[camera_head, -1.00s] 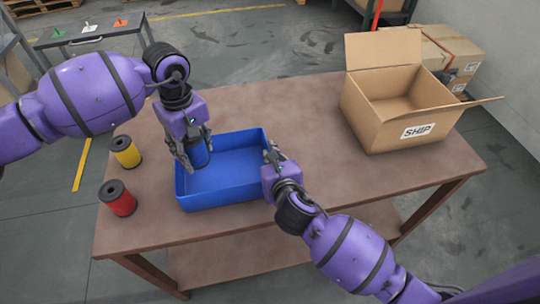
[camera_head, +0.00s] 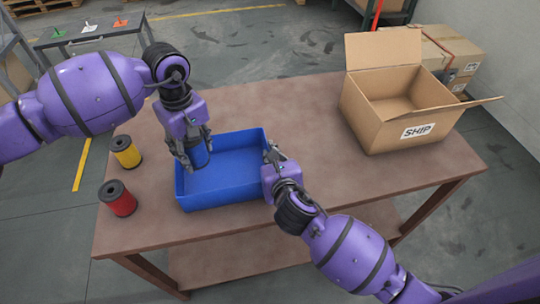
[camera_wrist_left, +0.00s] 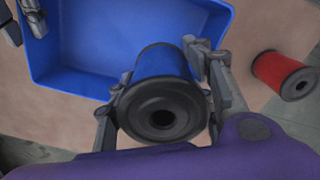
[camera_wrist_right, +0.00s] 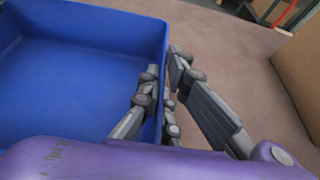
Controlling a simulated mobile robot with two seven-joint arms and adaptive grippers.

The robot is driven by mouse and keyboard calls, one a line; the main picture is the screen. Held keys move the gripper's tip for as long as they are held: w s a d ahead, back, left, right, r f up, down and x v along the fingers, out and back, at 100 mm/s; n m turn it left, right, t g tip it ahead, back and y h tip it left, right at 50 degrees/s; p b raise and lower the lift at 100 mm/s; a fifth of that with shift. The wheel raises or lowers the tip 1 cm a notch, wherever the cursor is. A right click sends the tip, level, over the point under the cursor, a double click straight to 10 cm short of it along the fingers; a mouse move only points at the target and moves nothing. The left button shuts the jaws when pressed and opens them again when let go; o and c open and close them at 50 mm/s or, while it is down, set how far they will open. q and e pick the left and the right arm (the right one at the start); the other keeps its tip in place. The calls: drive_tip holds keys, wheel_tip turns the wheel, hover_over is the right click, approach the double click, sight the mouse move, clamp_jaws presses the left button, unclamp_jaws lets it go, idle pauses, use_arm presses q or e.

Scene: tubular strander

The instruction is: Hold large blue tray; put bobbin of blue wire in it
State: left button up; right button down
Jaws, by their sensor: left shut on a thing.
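The bobbin of blue wire (camera_head: 200,155) is held in my left gripper (camera_head: 196,158), which is shut on it. My right gripper (camera_head: 268,160) is at the tray's right wall. In the right wrist view its fingers (camera_wrist_right: 164,66) lie on both sides of that wall, closed on it. The tray floor looks empty.
A yellow bobbin (camera_head: 126,152) and a red bobbin (camera_head: 118,198) stand on the brown table (camera_head: 310,110) left of the tray. An open cardboard box (camera_head: 415,120) marked SHIP stands at the right. The table between tray and box is clear.

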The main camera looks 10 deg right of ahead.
sight(204, 179)
idle(0.4)
use_arm(q)
drive_tip(key=shift+f, duration=4.65)
drive_tip(key=o, duration=1.4)
drive_tip(key=shift+o, duration=0.7)
use_arm(e)
drive_tip(key=shift+d, duration=0.1)
use_arm(q)
drive_tip(key=shift+a, duration=0.15)
use_arm(e)
drive_tip(key=shift+d, duration=0.1)
